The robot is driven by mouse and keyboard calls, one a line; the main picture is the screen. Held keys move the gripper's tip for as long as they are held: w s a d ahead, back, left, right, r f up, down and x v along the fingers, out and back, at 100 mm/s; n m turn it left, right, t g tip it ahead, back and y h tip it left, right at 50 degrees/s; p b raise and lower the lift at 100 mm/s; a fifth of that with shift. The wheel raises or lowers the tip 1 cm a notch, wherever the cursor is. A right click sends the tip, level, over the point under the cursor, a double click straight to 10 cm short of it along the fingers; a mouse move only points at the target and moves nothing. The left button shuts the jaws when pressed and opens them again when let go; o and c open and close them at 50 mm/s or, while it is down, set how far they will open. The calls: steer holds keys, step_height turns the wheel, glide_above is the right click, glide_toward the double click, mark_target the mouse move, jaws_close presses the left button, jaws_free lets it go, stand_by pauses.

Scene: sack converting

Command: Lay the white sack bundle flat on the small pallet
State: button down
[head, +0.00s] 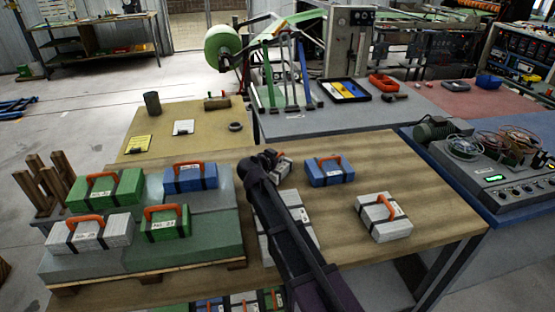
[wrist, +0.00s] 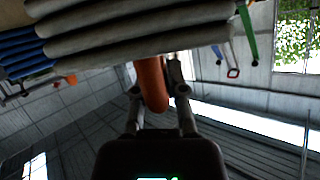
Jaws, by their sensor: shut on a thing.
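My gripper is shut on the orange handle (wrist: 152,84) of a white sack bundle (wrist: 130,35), which fills the top of the wrist view as thick grey-white layers. A wooden pallet (head: 150,280) at left bears a grey-green stack with green, blue and white bundles on top. Other white bundles lie at the pallet's front left (head: 88,236) and the table's right (head: 384,217).
A blue bundle (head: 330,171) lies on the wooden table (head: 440,222), close right of the arm's end. Another white bundle (head: 305,236) is partly behind my arm. Wooden posts (head: 42,182) stand left of the pallet. Bare table shows between the arm and the right-hand bundle.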

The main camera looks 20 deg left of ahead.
mark_target(270, 175)
steer(key=c, duration=0.7)
jaws_free()
steer(key=p+v, duration=0.2)
steer(key=v, duration=0.4)
steer(key=shift+s+r+p, duration=0.2)
steer(key=shift+p, duration=0.1)
steer(key=shift+s+r, duration=0.1)
steer(key=shift+s, duration=0.4)
steer(key=shift+o, duration=0.3)
